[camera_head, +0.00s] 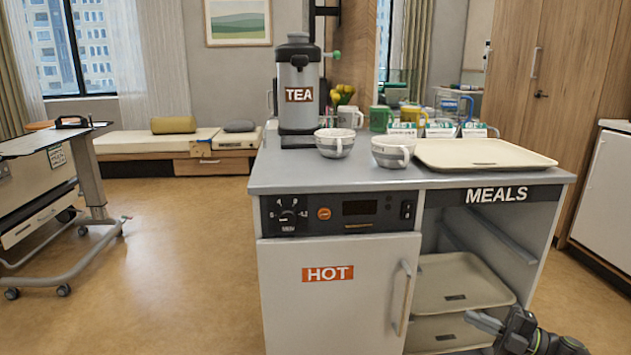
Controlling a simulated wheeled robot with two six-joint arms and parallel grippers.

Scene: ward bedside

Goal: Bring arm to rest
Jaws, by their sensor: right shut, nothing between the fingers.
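My right gripper (484,322) shows at the bottom right edge of the view, with its wrist running off to the right. It is shut and holds nothing. It is in front of the open bay of the meal cart, and in the picture it overlaps the lower tray (440,333). I cannot tell whether it is inside the bay or only in front of it. My left gripper is not in view.
The cart top (290,173) holds a tea urn (298,80), two bowl-like cups (334,143), several mugs and an empty tray (484,153). The HOT door (340,300) is closed. Another tray (455,284) lies in the bay. An overbed table (90,180) stands left; the floor between is clear.

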